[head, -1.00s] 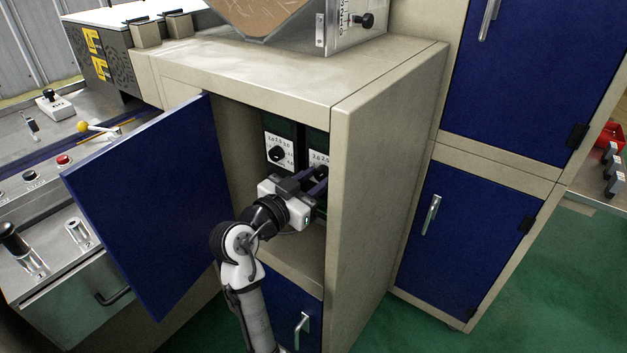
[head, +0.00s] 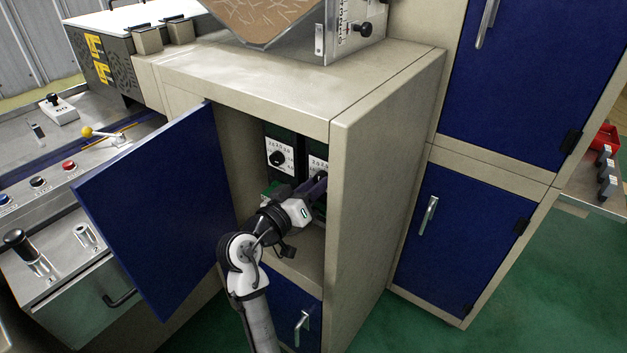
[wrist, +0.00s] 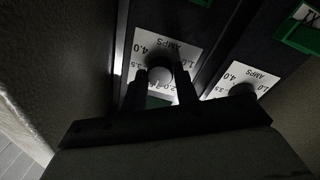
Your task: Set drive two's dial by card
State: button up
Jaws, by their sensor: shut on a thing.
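Two drives stand side by side inside the open cabinet, each with a white AMPS scale plate and a dark round dial. The left drive's dial (head: 277,158) is uncovered. My gripper (head: 320,178) is at the right drive's plate (head: 316,166) and hides most of its dial. In the wrist view the scale looks upside down, and my gripper (wrist: 161,85) has its dark fingers on either side of that dial (wrist: 160,74), shut on it. The neighbouring dial (wrist: 243,90) is free at the right there. I cannot read the pointer setting. No card can be made out.
The blue cabinet door (head: 160,205) hangs open to the left of my arm. The cabinet's side wall (head: 375,190) is close on the right. A closed blue door (head: 292,305) is below the opening. A green label (wrist: 300,32) shows in the wrist view.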

jog(key=shift+n+t+p, duration=0.3)
jog(key=shift+n+p, duration=2.6)
jog(key=shift+n, duration=1.5)
jog(key=o, duration=1)
jog(key=shift+y, duration=0.3)
jog(key=shift+c, duration=0.2)
jog(key=shift+s, duration=0.15)
jog(key=b+v, duration=0.3)
jog(key=v, duration=1)
jog(key=shift+s+a+b, duration=0.25)
jog(key=shift+s+b, duration=0.05)
jog(key=shift+b, duration=0.05)
